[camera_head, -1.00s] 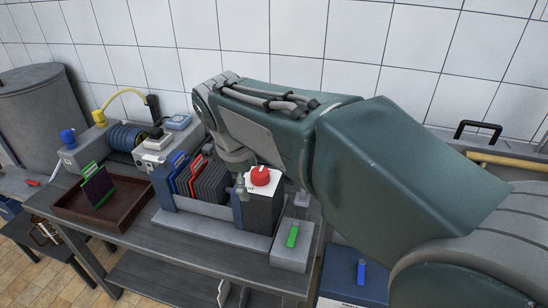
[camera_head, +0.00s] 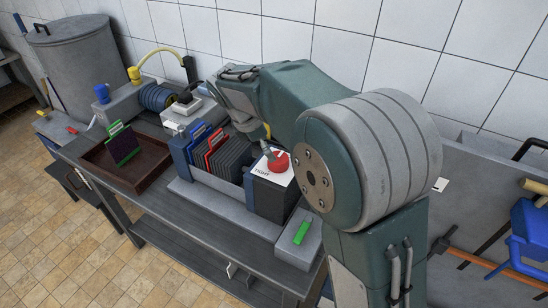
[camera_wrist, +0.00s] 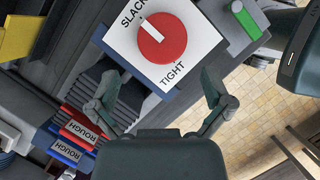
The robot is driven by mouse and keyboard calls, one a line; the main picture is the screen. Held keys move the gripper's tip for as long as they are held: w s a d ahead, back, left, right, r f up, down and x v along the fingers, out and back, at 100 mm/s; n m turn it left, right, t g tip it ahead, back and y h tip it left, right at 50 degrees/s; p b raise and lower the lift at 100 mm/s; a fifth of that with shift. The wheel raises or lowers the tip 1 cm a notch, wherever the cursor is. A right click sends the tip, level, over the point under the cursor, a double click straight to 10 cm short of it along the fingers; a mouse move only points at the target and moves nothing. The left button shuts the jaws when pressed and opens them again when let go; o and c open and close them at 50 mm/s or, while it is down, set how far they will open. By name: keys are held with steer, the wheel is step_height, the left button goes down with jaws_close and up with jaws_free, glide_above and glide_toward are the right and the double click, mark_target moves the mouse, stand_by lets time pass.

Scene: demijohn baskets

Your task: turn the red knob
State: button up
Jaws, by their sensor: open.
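The red knob (camera_head: 278,161) is a round dial with a white pointer line, on the white top of a dark box (camera_head: 270,197). In the wrist view the knob (camera_wrist: 162,38) sits on a white plate (camera_wrist: 190,45) lettered SLACK and TIGHT, its white line pointing toward the SLACK side. My gripper (camera_wrist: 160,95) is open and empty, its two fingers spread apart below the knob in the wrist view, not touching it. In the head view the gripper is mostly hidden by my arm; a fingertip shows beside the knob.
Slotted dark plates (camera_head: 228,157) with red and blue ones stand left of the box. A green switch (camera_head: 302,231) sits on a grey block to its front right. A brown tray (camera_head: 148,169) holds a dark green-edged plate. A blue valve (camera_head: 530,235) is at the far right.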

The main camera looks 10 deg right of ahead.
mark_target(278, 157)
steer(key=d+f, duration=0.3)
steer(key=shift+w+d+f, duration=0.15)
steer(key=shift+d+f, duration=0.15)
steer(key=shift+f, duration=0.25)
steer(key=shift+a+f, duration=0.2)
steer(key=shift+a, duration=0.5)
steer(key=shift+d, duration=0.1)
steer(key=c, duration=0.7)
steer(key=shift+d, duration=0.3)
steer(key=c, duration=0.3)
